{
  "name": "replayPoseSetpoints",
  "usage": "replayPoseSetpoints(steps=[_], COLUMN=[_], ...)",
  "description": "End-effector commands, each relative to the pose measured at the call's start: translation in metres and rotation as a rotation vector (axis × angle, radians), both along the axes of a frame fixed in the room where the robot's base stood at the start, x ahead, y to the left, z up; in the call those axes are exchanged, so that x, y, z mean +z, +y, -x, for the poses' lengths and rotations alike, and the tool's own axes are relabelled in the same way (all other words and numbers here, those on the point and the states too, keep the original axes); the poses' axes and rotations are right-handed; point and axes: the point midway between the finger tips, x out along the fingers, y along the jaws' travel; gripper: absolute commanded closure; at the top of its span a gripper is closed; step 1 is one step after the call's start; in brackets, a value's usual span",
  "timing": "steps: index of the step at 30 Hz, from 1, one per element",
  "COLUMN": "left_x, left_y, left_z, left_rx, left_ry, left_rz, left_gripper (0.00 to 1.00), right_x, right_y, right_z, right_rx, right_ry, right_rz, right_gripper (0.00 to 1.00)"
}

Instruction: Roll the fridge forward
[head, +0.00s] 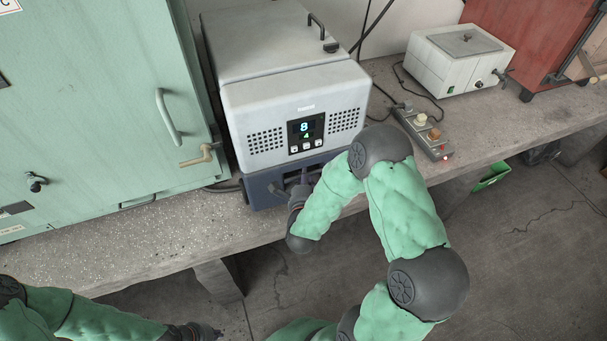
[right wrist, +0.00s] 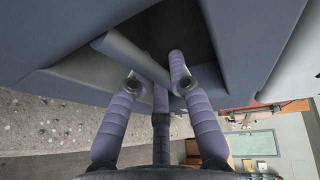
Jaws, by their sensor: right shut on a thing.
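The fridge appears to be the grey-white box (head: 255,95) with a lit display showing 8 and 4. It stands upright on a dark blue base (head: 262,188) on the bench. My right gripper (head: 302,186) is at the front of this base. In the right wrist view, the fingers of my right gripper (right wrist: 157,78) are closed on a grey bar (right wrist: 112,50) at a dark recess in the base. In the head view, my own arm hides the base's right part. My left gripper (head: 205,332) is low at the bottom edge, away from the fridge; its fingers are unclear.
A green cabinet (head: 90,100) with a handle stands close to the fridge's left. A power strip (head: 425,132) and a white bath-like device (head: 458,62) are to the right. The speckled bench (head: 130,235) is bare in front of the cabinet.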

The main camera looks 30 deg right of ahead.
Motion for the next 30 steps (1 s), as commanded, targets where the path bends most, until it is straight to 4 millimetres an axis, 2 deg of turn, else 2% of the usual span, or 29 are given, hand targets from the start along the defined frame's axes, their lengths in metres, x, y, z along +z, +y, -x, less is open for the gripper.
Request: replayPoseSetpoints(steps=[1, 4, 5, 6, 7, 20, 26, 30], left_x=[0.000, 0.000, 0.000, 0.000, 0.000, 0.000, 0.000, 0.000], left_y=[0.000, 0.000, 0.000, 0.000, 0.000, 0.000, 0.000, 0.000], left_z=[0.000, 0.000, 0.000, 0.000, 0.000, 0.000, 0.000, 0.000], left_rx=[0.000, 0.000, 0.000, 0.000, 0.000, 0.000, 0.000, 0.000], left_ry=[0.000, 0.000, 0.000, 0.000, 0.000, 0.000, 0.000, 0.000], left_rz=[0.000, 0.000, 0.000, 0.000, 0.000, 0.000, 0.000, 0.000], left_gripper=[1.00, 1.00, 1.00, 1.00, 1.00, 1.00, 1.00, 1.00], right_x=[-0.006, -0.007, -0.007, -0.007, -0.006, -0.001, 0.004, 0.009], right_y=[0.001, 0.001, 0.001, 0.001, 0.001, 0.005, 0.023, 0.041], right_z=[0.006, 0.006, 0.006, 0.006, 0.005, 0.007, 0.031, 0.054], right_rx=[-0.002, -0.002, -0.002, -0.002, -0.002, 0.001, 0.003, 0.005], right_ry=[0.018, 0.019, 0.019, 0.019, 0.018, 0.008, 0.009, 0.010], right_rz=[-0.004, -0.005, -0.005, -0.005, -0.005, -0.002, -0.003, -0.004], right_gripper=[1.00, 1.00, 0.71, 0.59, 0.54, 0.54, 0.54, 0.54])
